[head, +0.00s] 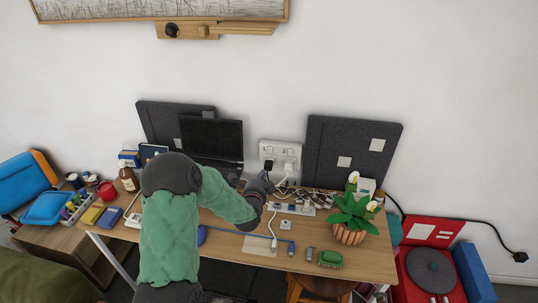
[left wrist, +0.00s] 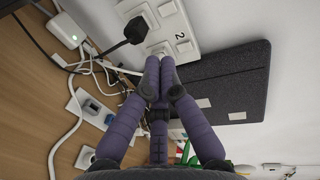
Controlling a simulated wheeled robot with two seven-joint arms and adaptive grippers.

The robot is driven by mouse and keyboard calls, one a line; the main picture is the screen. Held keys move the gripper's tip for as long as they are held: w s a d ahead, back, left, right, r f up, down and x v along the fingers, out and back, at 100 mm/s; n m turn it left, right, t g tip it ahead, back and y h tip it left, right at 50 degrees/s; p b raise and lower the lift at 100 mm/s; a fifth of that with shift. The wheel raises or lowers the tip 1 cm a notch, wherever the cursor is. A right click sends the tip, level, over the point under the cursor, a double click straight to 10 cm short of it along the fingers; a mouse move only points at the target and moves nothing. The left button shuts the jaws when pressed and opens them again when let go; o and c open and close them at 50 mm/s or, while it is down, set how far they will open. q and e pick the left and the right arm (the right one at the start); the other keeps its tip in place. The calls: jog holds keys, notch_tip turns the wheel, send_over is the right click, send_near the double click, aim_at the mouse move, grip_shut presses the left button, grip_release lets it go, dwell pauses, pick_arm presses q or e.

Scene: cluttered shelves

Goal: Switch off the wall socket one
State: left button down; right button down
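A white wall socket panel (head: 280,148) is on the wall behind the desk, between two dark boards. A black plug (head: 268,165) is at its left part and a white plug (head: 288,168) at its right part. In the left wrist view the panel (left wrist: 171,20) shows raised white switches and a "2" label; no "1" label is readable. The black plug (left wrist: 136,31) is left of my fingertips. My left gripper (head: 262,182) is in front of the panel. In the left wrist view its fingertips (left wrist: 158,64) meet, close to the panel's lower part; contact cannot be told.
A laptop (head: 212,138) stands left of the panel. Tangled cables and a white power strip (head: 291,208) lie on the desk (head: 350,262) below it. A potted plant (head: 352,215) stands to the right. A dark board (left wrist: 218,84) is near the gripper.

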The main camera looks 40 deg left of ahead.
pick_arm(q)
jog(key=b, duration=0.4)
send_near(270, 151)
jog(key=x, duration=0.5)
jog(key=shift+w+f, duration=0.1)
jog(key=shift+f, duration=0.25)
jog(key=shift+w+a+r, duration=0.2)
jog(key=shift+w+a, duration=0.1)
jog(key=shift+w, duration=0.25)
jog(key=p, duration=0.3)
jog(key=shift+w+a+r+g+p, duration=0.2)
jog(key=shift+w+r+g+p, duration=0.1)
jog(key=shift+w+r+g, duration=0.1)
jog(key=shift+s+f+b, duration=0.1)
jog(key=shift+f+b, duration=0.25)
jog(key=shift+b, duration=0.05)
